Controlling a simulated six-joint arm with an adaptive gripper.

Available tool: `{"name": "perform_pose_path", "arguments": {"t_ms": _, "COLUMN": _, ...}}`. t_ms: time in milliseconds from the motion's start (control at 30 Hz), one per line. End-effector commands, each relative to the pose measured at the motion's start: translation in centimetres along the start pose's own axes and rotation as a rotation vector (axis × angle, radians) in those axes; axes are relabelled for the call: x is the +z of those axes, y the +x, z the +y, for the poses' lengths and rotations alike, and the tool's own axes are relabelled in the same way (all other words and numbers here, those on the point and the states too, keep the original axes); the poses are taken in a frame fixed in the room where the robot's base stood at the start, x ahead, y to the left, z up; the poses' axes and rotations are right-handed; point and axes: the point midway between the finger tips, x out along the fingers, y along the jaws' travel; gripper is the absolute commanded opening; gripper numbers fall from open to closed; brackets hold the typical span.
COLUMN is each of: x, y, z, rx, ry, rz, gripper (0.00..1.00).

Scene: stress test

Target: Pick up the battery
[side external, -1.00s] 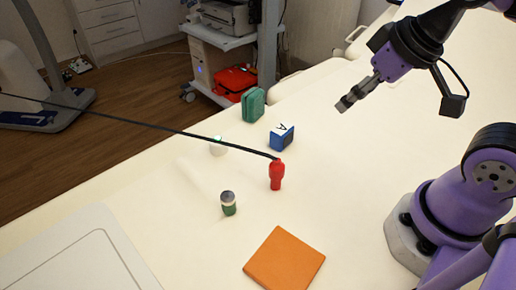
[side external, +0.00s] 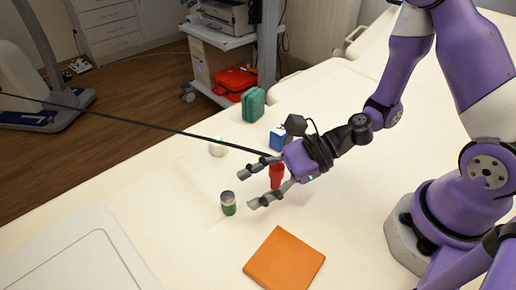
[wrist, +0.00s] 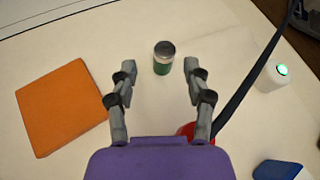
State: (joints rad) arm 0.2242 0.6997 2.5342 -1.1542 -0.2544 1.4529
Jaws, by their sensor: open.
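The battery (side external: 228,203) is a short upright cylinder, green below with a silver-grey top, standing on the cream table. In the wrist view the battery (wrist: 163,58) stands ahead of my fingertips, roughly midway between their lines. My gripper (side external: 250,186) is open and empty, its two fingers pointing toward the battery from the right in the side view. In the wrist view my gripper (wrist: 160,70) shows its fingers spread wide on either side, with nothing between them. The battery is apart from both fingers.
A red figure (side external: 277,177) with a long black cable stands behind my fingers, partly hidden. An orange square (side external: 284,261) lies in front. A white object with a green light (wrist: 273,75), a blue block (side external: 278,138) and a green case (side external: 253,104) stand further back.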

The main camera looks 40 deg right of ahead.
Motion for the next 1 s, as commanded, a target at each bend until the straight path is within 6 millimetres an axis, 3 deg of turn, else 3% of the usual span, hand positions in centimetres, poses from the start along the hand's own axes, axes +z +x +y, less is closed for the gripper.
{"name": "perform_pose_path", "arguments": {"t_ms": 167, "x": -0.3, "y": 1.0, "z": -0.3, "rx": -0.036, "ry": 0.150, "rz": -0.030, "gripper": 0.57}}
{"name": "perform_pose_path", "arguments": {"t_ms": 467, "x": -0.2, "y": 3.8, "z": -0.4, "rx": -0.036, "ry": 0.147, "rz": -0.030, "gripper": 0.57}}
{"name": "perform_pose_path", "arguments": {"t_ms": 700, "x": -0.1, "y": 7.3, "z": -0.5, "rx": -0.035, "ry": 0.146, "rz": -0.031, "gripper": 0.57}}
{"name": "perform_pose_path", "arguments": {"t_ms": 967, "x": -0.1, "y": 7.7, "z": -0.7, "rx": -0.039, "ry": 0.148, "rz": -0.031, "gripper": 0.57}}
{"name": "perform_pose_path", "arguments": {"t_ms": 1000, "x": -0.1, "y": 7.7, "z": -0.7, "rx": -0.039, "ry": 0.148, "rz": -0.031, "gripper": 0.53}}
